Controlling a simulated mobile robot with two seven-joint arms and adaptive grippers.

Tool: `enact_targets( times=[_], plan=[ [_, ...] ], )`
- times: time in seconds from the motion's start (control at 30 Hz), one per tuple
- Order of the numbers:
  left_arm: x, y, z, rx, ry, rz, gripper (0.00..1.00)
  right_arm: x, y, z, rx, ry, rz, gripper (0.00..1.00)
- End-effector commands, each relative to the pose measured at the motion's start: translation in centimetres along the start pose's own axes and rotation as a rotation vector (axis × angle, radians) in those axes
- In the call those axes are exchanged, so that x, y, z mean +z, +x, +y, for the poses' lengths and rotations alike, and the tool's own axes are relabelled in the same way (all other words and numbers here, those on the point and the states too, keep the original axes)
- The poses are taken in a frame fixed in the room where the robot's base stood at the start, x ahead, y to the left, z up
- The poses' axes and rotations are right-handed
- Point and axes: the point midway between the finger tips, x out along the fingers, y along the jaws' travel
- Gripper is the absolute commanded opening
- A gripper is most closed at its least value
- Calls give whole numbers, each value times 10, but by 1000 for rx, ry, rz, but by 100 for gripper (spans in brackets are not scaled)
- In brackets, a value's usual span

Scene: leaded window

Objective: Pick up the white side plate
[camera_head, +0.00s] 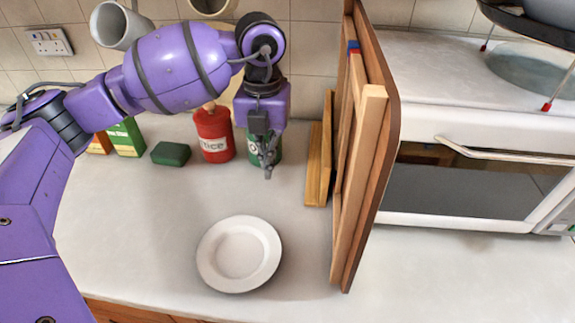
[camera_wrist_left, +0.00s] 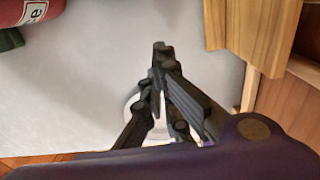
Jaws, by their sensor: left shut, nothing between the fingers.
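The white side plate (camera_head: 239,254) lies flat on the pale worktop near its front edge in the head view. In the left wrist view only a small part of the plate (camera_wrist_left: 131,104) shows behind the fingers. My left gripper (camera_head: 268,172) points down above the worktop, beyond the plate and apart from it. Its fingertips (camera_wrist_left: 162,50) are together with nothing between them. My right gripper is not in view.
Wooden boards (camera_head: 365,150) stand upright right of the plate, beside a white oven (camera_head: 460,140). A red tin (camera_head: 213,135), a green tin (camera_head: 276,145), a green block (camera_head: 171,154) and boxes (camera_head: 126,137) stand behind. The worktop left of the plate is clear.

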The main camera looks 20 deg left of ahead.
Motion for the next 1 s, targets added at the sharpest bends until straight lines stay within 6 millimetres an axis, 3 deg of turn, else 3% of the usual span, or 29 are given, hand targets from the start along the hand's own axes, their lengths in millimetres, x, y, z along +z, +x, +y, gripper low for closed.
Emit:
enact_targets(
  times=[0.27, 0.6, 0.8, 1.0],
  plan=[
    [-2, 31, 1, 2, 0, 6, 0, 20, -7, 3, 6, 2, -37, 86],
    [-2, 103, 0, 0, 0, 6, 0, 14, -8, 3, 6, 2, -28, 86],
    [-30, 98, 0, -1, 2, -1, 0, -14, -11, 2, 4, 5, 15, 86],
    [-41, 100, 1, 0, 1, 1, 0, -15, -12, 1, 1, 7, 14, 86]
  ],
)
